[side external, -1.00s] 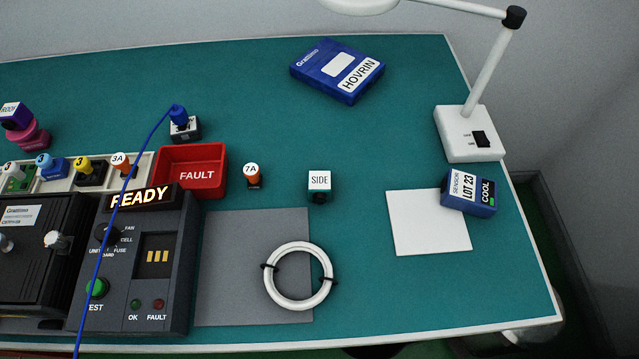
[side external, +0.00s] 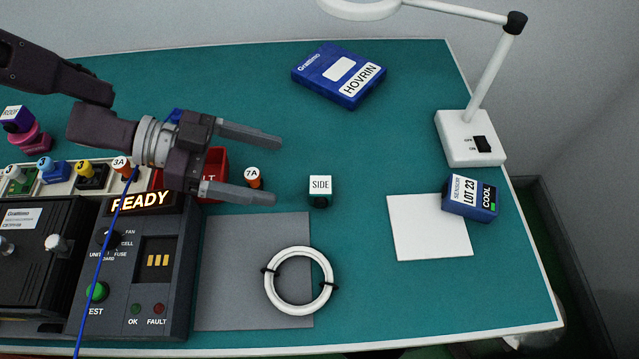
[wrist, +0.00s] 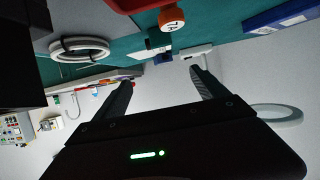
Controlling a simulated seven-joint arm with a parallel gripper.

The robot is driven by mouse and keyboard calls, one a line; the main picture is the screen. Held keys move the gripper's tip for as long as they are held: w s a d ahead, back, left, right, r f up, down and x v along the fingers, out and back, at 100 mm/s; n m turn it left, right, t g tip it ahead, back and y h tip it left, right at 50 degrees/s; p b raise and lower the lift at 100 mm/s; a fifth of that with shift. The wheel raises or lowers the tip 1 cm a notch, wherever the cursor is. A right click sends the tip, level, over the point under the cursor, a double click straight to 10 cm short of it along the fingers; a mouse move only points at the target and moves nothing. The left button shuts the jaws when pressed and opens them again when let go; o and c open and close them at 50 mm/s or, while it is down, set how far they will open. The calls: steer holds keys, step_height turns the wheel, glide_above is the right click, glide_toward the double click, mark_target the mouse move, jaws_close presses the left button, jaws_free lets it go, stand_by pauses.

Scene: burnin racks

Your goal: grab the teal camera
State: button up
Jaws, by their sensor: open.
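The teal camera (side external: 320,190) is a small box with a white top marked SIDE and a dark lens at its front. It stands upright on the teal mat right of centre in the side view. My gripper (side external: 277,171) is open and empty, its two fingers spread and pointing right. The fingertips are left of the camera and apart from it. In the wrist view my fingers (wrist: 162,75) are spread with nothing between them. A small white-topped thing beyond them may be the camera, but I cannot tell surely.
An orange 7A part (side external: 254,177) stands close by my lower finger. The red FAULT bin (side external: 216,158) is partly hidden behind my gripper. A white cable ring (side external: 328,290) lies on a grey mat (side external: 225,270).

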mark_target(320, 190)
steer(key=f, duration=0.2)
steer(key=d+f, duration=0.1)
steer(key=shift+f, duration=0.35)
steer(key=x, duration=0.6)
steer(key=shift+d, duration=0.2)
steer(key=c, duration=1.5)
